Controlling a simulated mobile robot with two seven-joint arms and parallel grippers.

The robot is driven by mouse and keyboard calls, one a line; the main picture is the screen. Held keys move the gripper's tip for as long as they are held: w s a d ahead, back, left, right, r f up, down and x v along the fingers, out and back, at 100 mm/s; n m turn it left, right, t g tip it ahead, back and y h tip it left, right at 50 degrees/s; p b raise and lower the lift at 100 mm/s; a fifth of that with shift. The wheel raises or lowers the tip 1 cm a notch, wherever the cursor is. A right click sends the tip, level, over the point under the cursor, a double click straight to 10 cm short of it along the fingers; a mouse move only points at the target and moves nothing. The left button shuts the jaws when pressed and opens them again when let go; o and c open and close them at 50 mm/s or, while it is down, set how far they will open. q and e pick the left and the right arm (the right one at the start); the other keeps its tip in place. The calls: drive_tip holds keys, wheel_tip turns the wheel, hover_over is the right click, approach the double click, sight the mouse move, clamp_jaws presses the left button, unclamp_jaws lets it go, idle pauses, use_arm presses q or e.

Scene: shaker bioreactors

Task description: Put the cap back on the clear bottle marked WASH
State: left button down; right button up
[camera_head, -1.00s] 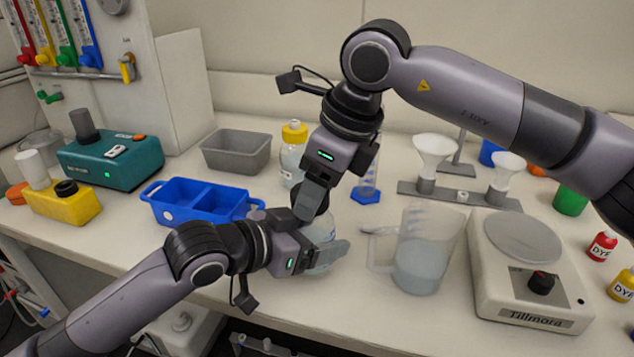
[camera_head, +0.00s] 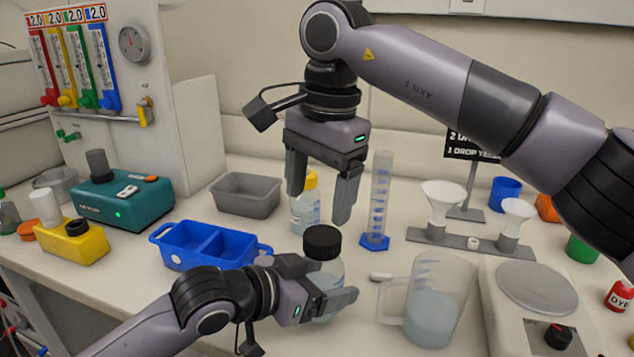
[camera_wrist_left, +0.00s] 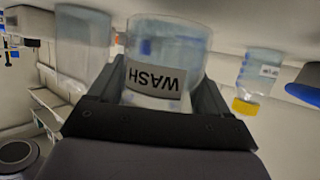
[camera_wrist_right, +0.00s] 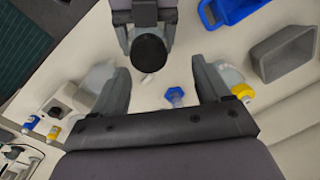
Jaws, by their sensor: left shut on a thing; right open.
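The clear bottle marked WASH (camera_wrist_left: 155,78) is between the fingers of my left gripper (camera_head: 322,297), which is shut on it. Its label shows upside down in the left wrist view. A black cap (camera_head: 322,242) sits on top of the bottle in the head view. The black cap also shows from above in the right wrist view (camera_wrist_right: 149,54). My right gripper (camera_head: 318,205) is open and empty, above and behind the bottle, with its fingers pointing down. Whether the cap is fully tightened cannot be told.
A beaker (camera_head: 432,300) stands close right of the bottle, with a scale (camera_head: 525,290) beyond it. A measuring cylinder (camera_head: 380,195) and a yellow-capped bottle (camera_head: 306,205) stand behind. A blue divided tray (camera_head: 205,245) and a grey bin (camera_head: 246,195) are at left.

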sight(319, 237)
use_arm(q)
drive_tip(key=shift+r, duration=0.1)
use_arm(e)
drive_tip(key=n, duration=0.1)
drive_tip(key=s+r+n+h, duration=0.1)
drive_tip(key=n, duration=0.2)
drive_tip(key=shift+s+a+r+n+g+h, duration=0.1)
drive_tip(key=shift+s+r+n+g+h, duration=0.05)
drive_tip(key=shift+r+n+g+h, duration=0.2)
drive_tip(key=shift+f, duration=0.1)
drive_tip(key=shift+f, duration=4)
drive_tip(key=c, duration=0.9)
drive_tip(key=o, duration=1.2)
wheel_tip(319, 237, up, 12)
